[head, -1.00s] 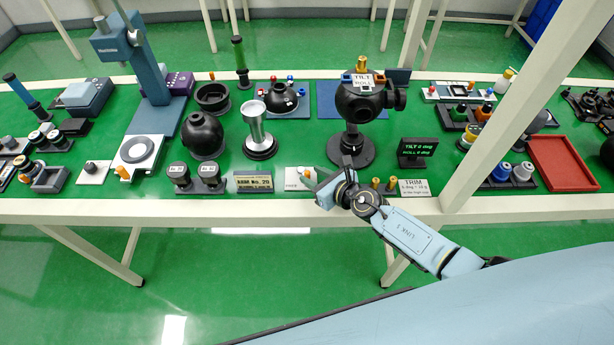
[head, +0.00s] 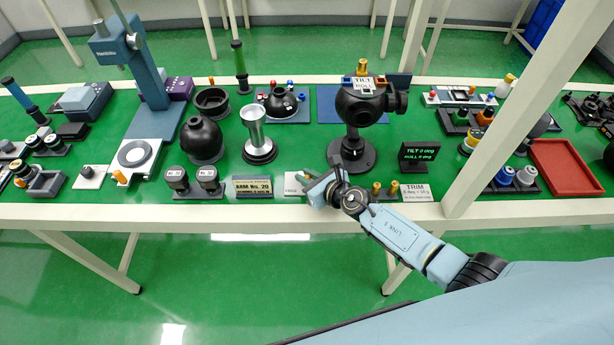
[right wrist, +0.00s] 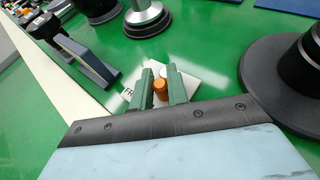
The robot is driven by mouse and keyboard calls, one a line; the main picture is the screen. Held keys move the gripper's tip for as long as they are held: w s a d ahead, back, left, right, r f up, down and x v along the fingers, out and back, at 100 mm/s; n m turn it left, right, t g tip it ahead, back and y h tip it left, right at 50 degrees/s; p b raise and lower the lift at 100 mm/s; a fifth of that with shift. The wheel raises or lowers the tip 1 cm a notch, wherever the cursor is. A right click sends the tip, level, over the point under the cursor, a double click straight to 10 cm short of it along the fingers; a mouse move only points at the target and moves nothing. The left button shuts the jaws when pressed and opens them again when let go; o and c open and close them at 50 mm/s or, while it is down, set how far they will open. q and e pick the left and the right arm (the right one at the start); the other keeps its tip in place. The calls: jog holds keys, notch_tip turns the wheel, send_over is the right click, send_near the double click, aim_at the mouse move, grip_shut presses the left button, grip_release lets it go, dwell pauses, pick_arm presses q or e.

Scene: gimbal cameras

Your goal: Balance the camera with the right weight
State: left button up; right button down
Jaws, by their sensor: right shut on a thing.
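The black ball-shaped gimbal (head: 360,103) stands upright on its round base, with a TILT/ROLL plate (head: 363,83) and a brass-coloured peg (head: 362,67) on top. The small display (head: 418,152) beside it appears to read tilt 0 and roll 0 deg. Two brass-coloured weights (head: 385,189) stand by the TRIM card (head: 415,191). My right gripper (head: 313,186) is low at the front of the table over a white card (head: 293,185). In the right wrist view its green fingers (right wrist: 160,90) are shut on a small orange peg (right wrist: 160,88). My left gripper is out of view.
A silver flared stand (head: 257,135) and a black round vessel (head: 203,138) stand left of the gimbal.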

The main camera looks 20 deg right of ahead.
aim_at(296, 186)
jog(key=shift+s+a+r+m+h+p, duration=0.15)
jog(key=shift+a+m+h+p, duration=0.15)
jog(key=shift+m+h+p, duration=0.6)
jog(key=shift+a+m+t+h+p, duration=0.15)
jog(key=shift+m+t+h+p, duration=0.25)
jog(key=shift+p, duration=0.5)
jog(key=shift+a+m+h+p, duration=0.25)
jog(key=shift+m+h+p, duration=0.35)
jog(key=shift+h, duration=0.4)
jog(key=shift+a+m+h, duration=0.15)
jog(key=shift+m+h, duration=0.45)
jog(key=shift+w+a+f+m+h+b, duration=0.1)
jog(key=shift+a+f+m+h+b, duration=0.1)
jog(key=shift+m+h, duration=0.3)
jog(key=shift+w+a+f+m+h+b, duration=0.1)
jog(key=shift+m+h+b, duration=0.1)
jog(key=shift+m+h, duration=0.25)
jog(key=h, duration=0.1)
jog(key=m+h+b, duration=0.2)
jog(key=shift+w+a+m+g, duration=0.15)
jog(key=shift+a+m+g, duration=0.1)
jog(key=shift+g, duration=0.15)
jog(key=shift+w+a+r+m+h+b, duration=0.1)
jog(key=shift+m+h+b, duration=0.4)
jog(key=shift+h, duration=0.05)
jog(key=shift+g, duration=0.3)
